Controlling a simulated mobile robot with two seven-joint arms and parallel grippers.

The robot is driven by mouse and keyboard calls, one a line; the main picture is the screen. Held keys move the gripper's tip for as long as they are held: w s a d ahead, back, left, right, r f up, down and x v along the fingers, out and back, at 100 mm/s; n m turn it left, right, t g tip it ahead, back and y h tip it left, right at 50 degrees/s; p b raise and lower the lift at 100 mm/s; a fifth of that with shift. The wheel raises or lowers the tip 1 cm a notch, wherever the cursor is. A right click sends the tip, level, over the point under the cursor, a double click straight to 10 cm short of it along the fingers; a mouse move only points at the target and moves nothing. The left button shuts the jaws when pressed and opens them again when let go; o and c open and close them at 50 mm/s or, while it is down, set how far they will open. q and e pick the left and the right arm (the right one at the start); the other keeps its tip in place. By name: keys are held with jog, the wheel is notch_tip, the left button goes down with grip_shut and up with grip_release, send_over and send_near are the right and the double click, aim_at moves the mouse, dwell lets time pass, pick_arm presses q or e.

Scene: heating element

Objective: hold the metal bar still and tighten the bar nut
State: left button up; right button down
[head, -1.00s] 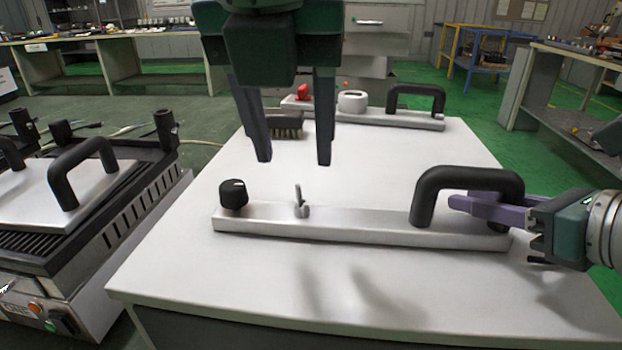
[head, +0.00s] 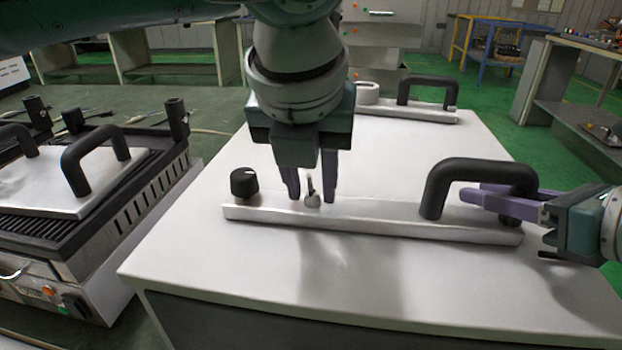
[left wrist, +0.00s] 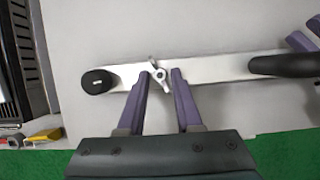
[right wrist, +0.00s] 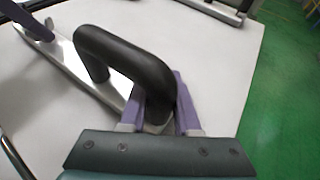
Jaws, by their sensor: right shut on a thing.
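The metal bar (head: 370,216) lies flat on the white table, with a black knob (head: 244,183) at its left end and a black arched handle (head: 470,172) at its right end. The bar nut (head: 312,199), a small silver wing nut, stands on the bar near the knob. My left gripper (head: 312,199) points down at the nut. In the left wrist view its open fingers (left wrist: 162,76) are on either side of the nut (left wrist: 160,74), with a gap visible. My right gripper (right wrist: 158,105) is shut on the black handle (right wrist: 125,55) near its right leg.
A second bar with a black handle (head: 428,84) and a white round part (head: 367,92) lies at the back of the white table (head: 200,262). A black grill (head: 110,195) stands to the left. The front of the table is clear.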

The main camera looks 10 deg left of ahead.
pick_arm(q)
grip_shut()
jog(key=shift+a+m+h, duration=0.1)
jog(key=shift+m+h, duration=0.4)
jog(key=shift+m, duration=0.9)
jog(key=shift+o, duration=1.7)
grip_release()
jog(key=v, duration=1.2)
